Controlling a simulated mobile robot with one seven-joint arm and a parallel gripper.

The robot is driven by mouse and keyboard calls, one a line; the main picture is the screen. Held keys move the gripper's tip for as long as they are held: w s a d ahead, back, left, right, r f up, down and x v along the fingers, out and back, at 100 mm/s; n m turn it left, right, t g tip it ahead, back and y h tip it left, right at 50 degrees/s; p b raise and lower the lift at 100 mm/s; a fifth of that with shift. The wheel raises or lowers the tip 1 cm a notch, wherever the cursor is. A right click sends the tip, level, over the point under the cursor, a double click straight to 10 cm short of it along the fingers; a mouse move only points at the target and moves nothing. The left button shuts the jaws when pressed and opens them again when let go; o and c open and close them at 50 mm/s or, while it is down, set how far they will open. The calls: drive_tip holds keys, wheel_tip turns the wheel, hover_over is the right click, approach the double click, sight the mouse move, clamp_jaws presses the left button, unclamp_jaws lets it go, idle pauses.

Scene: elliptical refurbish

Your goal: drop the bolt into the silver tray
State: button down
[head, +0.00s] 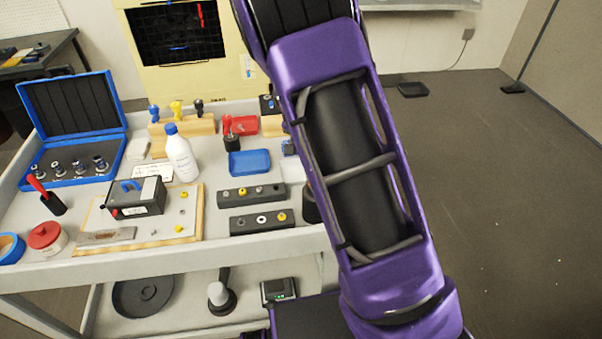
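My gripper is outside the picture; only my purple arm shows, across the right side of the cart. I cannot tell which small part is the bolt. Small yellow and metal pieces (183,195) lie on a wood-edged white board (192,210). More small pieces sit in two dark blocks, a rear one (232,196) and a front one (240,226). A flat silver-grey metal piece (105,237) lies at the board's front left; I cannot tell if it is a tray. No other silver tray is clearly visible, and my arm hides the cart's right end.
The floor (520,220) on the right is mostly clear.

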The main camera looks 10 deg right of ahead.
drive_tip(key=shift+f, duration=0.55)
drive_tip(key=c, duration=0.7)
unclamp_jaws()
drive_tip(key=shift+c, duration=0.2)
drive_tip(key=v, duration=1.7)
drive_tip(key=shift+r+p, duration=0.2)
drive_tip(key=shift+p, duration=0.2)
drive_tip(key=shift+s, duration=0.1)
